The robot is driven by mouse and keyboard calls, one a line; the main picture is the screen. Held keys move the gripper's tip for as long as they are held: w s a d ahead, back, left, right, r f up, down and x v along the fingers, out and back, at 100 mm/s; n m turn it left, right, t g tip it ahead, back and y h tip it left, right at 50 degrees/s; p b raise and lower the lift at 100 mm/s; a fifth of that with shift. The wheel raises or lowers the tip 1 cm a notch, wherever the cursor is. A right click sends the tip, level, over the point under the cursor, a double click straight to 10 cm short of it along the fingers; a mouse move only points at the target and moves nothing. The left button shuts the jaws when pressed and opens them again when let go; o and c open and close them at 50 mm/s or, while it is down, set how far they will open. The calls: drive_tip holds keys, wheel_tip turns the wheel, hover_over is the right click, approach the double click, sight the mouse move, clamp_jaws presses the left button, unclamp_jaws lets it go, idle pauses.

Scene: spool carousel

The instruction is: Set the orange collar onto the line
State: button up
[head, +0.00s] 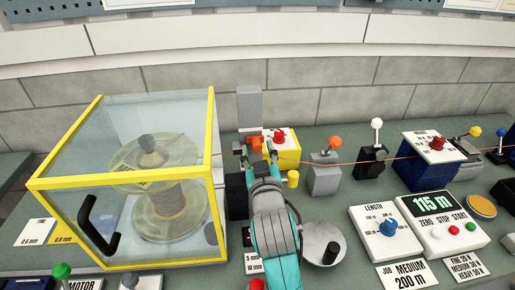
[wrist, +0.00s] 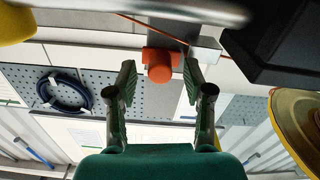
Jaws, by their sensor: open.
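The orange collar (head: 255,142) is at a grey upright block (head: 249,103) beside the yellow-framed case. In the wrist view the collar (wrist: 160,66) sits between my fingertips, with a visible gap on each side. My gripper (head: 256,152) is open, and its fingers also show in the wrist view (wrist: 158,74). The thin orange line (head: 345,162) runs across the bench at the right. It also shows behind the collar in the wrist view (wrist: 150,29). Whether the collar touches the line I cannot tell.
A clear case with a yellow frame (head: 125,177) and black handle encloses a spool (head: 172,198) on the left. A yellow box with a red knob (head: 287,152) stands close to my gripper's right. Knobbed stands and control boxes (head: 436,222) fill the right side.

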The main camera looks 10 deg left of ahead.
sight(255, 126)
drive_tip(key=shift+w+a, duration=0.2)
drive_tip(key=shift+w, duration=0.4)
clamp_jaws()
drive_tip(key=shift+r, duration=0.1)
wheel_tip(255, 126, up, 4)
drive_tip(key=shift+f, duration=0.1)
unclamp_jaws()
